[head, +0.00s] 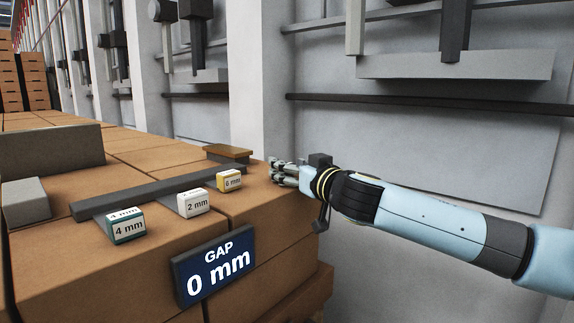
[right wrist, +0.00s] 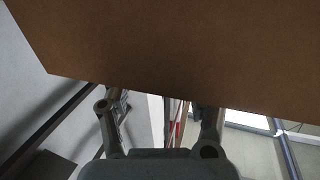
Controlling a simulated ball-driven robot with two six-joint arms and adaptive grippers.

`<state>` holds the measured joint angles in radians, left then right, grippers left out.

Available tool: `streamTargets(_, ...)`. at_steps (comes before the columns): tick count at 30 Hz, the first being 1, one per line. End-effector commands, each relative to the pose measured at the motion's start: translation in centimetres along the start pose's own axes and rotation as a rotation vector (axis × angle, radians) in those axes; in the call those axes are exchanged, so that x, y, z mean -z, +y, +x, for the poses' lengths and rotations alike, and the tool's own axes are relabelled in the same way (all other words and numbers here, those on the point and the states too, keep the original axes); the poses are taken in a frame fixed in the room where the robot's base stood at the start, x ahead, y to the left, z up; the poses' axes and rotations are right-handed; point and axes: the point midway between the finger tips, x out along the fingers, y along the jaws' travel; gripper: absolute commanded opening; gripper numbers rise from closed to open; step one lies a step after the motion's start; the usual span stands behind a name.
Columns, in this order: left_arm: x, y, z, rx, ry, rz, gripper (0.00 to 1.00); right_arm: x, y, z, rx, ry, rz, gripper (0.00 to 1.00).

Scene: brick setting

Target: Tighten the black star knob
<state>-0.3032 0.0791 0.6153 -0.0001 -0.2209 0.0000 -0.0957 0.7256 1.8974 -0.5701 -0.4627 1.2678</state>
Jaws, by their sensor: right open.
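I cannot make out a black star knob in either view. My right gripper (head: 284,172) reaches in from the right in the head view, its fingers at the right edge of the brown brick surface (head: 258,208), near the far end of the dark bar (head: 150,193). It is open, and I see nothing between its fingers. In the right wrist view the two fingers (right wrist: 160,110) stand apart below a large brown face (right wrist: 180,50), which hides much of that view. A dark blue sign (head: 214,264) reads "GAP 0 mm". My left gripper is not in view.
Blocks marked 4 mm (head: 128,226), 2 mm (head: 194,203) and 6 mm (head: 229,181) sit along the bar. A grey block (head: 25,201), a long grey-brown block (head: 50,150) and a small brown piece (head: 227,152) lie on the bricks. A grey wall (head: 420,150) stands behind my right arm.

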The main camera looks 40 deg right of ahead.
Motion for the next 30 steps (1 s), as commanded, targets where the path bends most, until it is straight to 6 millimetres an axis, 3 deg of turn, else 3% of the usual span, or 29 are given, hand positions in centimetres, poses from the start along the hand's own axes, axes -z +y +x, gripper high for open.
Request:
streamTargets(5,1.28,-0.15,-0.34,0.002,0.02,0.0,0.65,0.14,-0.06,1.38,0.001,0.002,0.001,0.58)
streamTargets(13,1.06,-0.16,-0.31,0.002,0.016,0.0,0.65,0.04,-0.07,1.5,0.002,0.001,0.0,0.58)
streamTargets(26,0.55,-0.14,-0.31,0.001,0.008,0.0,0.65,0.04,-0.07,1.48,0.002,0.001,0.0,0.02)
streamTargets(30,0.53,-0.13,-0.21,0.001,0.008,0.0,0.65,0.0,-0.13,1.51,-0.018,0.002,0.003,0.0)
